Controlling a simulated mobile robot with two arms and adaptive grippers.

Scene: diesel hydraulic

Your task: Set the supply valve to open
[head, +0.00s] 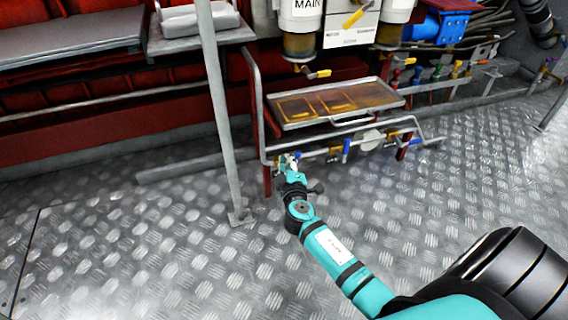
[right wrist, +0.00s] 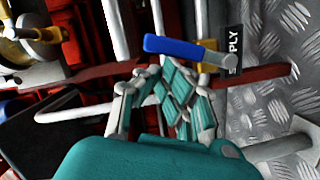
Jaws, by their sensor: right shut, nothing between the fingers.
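The supply valve's blue lever (right wrist: 182,48) shows in the right wrist view, lying nearly crosswise just beyond my fingers. Its pivot end is at the right, beside a black label (right wrist: 235,50) reading "SUPPLY". My right gripper (right wrist: 172,82) is shut and empty, with its fingertips close to the lever; I cannot tell whether they touch it. In the head view my right gripper (head: 287,162) is low at the left end of the pipe rack, where it hides most of the valve there. My left gripper is not in view.
A metal tray with amber fluid (head: 333,104) sits above the rack. Another blue-handled valve (head: 346,149) is further right on the pipe. A grey post (head: 222,120) stands left of my gripper. The tread-plate floor (head: 140,250) is clear.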

